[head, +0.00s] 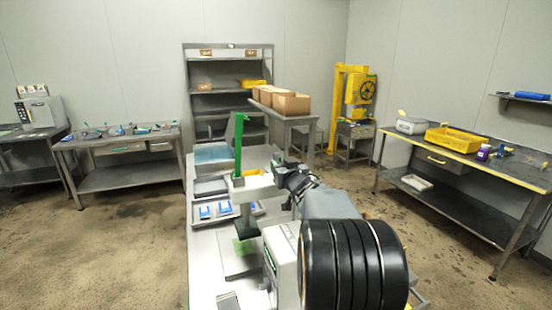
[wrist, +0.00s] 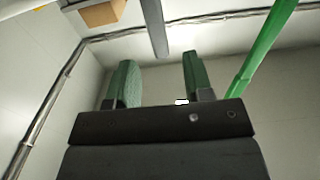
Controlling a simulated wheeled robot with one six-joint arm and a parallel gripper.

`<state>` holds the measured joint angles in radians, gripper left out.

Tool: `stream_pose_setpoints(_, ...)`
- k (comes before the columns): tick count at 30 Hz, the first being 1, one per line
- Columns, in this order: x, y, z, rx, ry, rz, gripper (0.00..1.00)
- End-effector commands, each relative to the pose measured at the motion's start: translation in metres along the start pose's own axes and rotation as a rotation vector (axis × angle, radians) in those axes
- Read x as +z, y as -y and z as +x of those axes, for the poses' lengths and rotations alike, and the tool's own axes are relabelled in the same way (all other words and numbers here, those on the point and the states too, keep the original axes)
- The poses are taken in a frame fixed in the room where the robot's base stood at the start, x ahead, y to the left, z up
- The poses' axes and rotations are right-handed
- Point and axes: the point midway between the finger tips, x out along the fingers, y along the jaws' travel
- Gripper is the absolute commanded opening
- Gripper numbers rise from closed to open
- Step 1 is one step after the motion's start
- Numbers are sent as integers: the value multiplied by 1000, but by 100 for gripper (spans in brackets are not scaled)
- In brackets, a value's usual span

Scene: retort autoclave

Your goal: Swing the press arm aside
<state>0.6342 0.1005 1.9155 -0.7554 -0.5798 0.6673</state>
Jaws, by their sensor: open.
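A tall green upright bar (head: 238,146) with a slanted grey piece at its top stands on the light bench in front of me. A pale horizontal arm (head: 252,191) sits at its foot, on a post above the bench; I take these as parts of the press. My gripper (head: 266,176) is close to the right of the green bar, near the pale arm. In the wrist view, my gripper (wrist: 155,75) is open, with nothing between its two green fingers. A green bar (wrist: 262,62) passes to the right of them, apart. Whether the gripper touches the arm is hidden.
Blue items (head: 207,211) lie in a tray on the bench's left. Cardboard boxes (head: 290,103) stand on a table behind. A yellow machine (head: 355,95) and a grey shelf rack (head: 200,75) are farther back. Side tables stand left and right, with open floor between.

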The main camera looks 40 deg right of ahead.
Motion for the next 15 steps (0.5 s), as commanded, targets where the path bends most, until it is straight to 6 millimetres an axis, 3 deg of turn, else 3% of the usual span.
stream_pose_setpoints(6,0,-1,36,1,2,1,47)
stream_pose_setpoints(15,0,-3,60,4,0,0,47)
